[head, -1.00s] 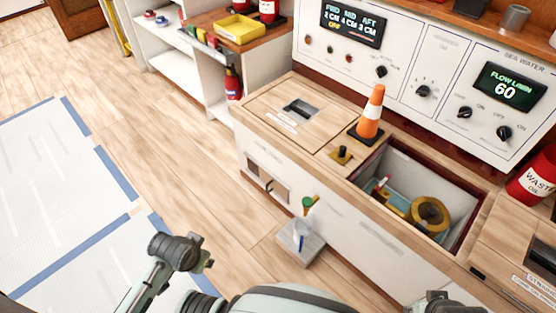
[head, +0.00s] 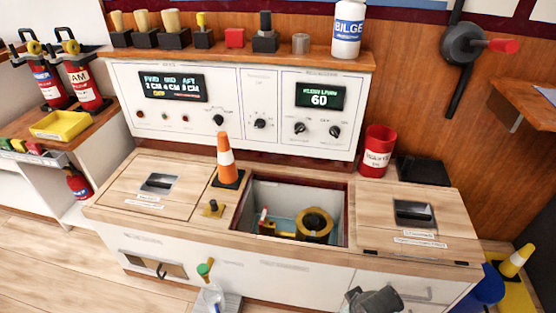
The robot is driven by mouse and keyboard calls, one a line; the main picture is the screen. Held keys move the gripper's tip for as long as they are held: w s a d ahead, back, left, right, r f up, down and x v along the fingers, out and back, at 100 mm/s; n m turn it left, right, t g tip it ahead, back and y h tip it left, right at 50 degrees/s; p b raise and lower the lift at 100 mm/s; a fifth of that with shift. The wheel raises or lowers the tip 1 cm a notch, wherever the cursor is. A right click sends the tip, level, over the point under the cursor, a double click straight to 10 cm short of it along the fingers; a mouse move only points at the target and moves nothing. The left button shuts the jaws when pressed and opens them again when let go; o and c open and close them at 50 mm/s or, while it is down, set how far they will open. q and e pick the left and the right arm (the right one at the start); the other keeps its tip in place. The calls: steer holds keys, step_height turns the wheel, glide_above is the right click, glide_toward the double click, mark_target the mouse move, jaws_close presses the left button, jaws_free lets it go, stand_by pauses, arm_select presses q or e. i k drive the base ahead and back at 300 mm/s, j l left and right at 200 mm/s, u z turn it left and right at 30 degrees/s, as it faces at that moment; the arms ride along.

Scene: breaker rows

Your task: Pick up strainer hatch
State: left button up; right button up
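The strainer hatch (head: 385,218) is a light wood panel set in the right end of the counter. It has a dark recessed handle (head: 414,212) and a white label strip, too small to read for certain. It looks closed and flat in the counter top. My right gripper (head: 373,299) is at the bottom edge of the head view, in front of the cabinet and below the hatch, apart from it. Its fingers are partly cut off, so I cannot tell whether they are open. My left gripper is out of view.
A similar hatch (head: 150,188) lies at the left. Between them is an open compartment with a yellow ring-shaped part (head: 314,222). An orange cone (head: 226,160) stands beside the opening. A red waste oil can (head: 377,150) and a black box (head: 422,170) stand behind the strainer hatch.

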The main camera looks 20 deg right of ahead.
mark_target(408, 218)
steer(key=k+l+z, duration=0.2)
steer(key=z, duration=1.25)
